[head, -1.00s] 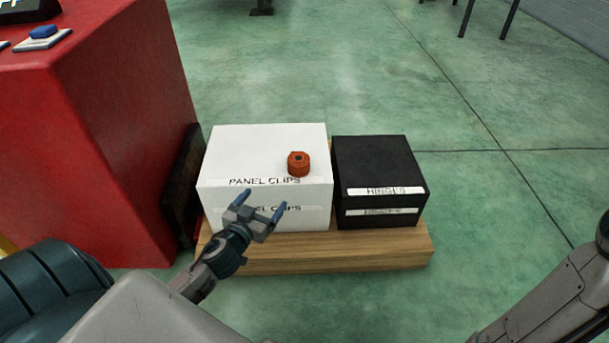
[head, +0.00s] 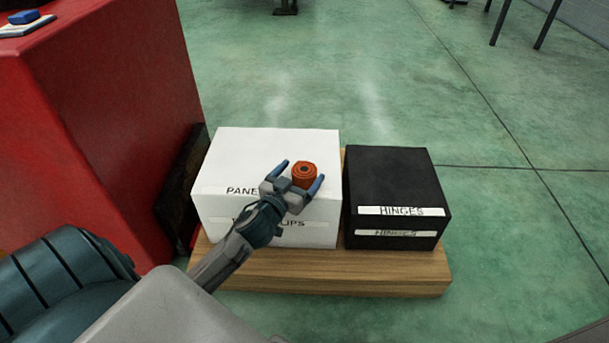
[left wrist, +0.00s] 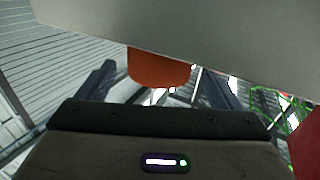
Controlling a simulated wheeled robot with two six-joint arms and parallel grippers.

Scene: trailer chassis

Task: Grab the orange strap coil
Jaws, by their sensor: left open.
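The orange strap coil (head: 304,172) sits on top of the white box (head: 240,155) labelled PANEL CLIPS, near its right side. My left gripper (head: 301,174) is open, with its two blue fingers reaching to either side of the coil. The near part of the coil lies between the fingers in the head view. In the left wrist view the coil (left wrist: 160,68) shows upside down against the box's pale surface, between the two dark fingers, with room on both sides. Contact with a finger cannot be seen. My right gripper is not in view.
A black box (head: 393,180) labelled HINGES stands right of the white one. Both rest on a wooden pallet (head: 330,278). A red cabinet (head: 95,130) rises at the left, with a dark panel (head: 182,190) beside it.

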